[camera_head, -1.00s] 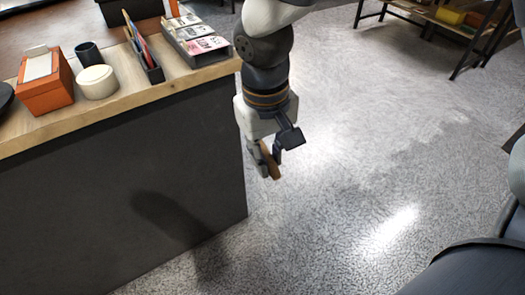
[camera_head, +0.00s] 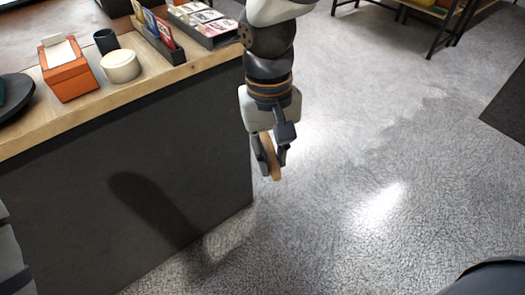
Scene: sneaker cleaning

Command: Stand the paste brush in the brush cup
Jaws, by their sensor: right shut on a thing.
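My right gripper (camera_head: 273,167) hangs above the floor, just to the right of the counter's end. It is shut on a slim, tan wooden piece that looks like the paste brush (camera_head: 276,178). The piece points downward and most of it is hidden between the fingers; no bristles show. A small dark cup (camera_head: 105,41), which looks like the brush cup, stands upright on the counter at the upper left, well apart from the gripper. My left gripper does not show.
The wood-topped counter (camera_head: 61,125) also carries an orange box (camera_head: 68,73), a round cream-lidded jar (camera_head: 120,66), a dark card holder (camera_head: 165,48), a tray of cards (camera_head: 209,34) and a dark round dish (camera_head: 12,100). The floor (camera_head: 380,130) to the right is open.

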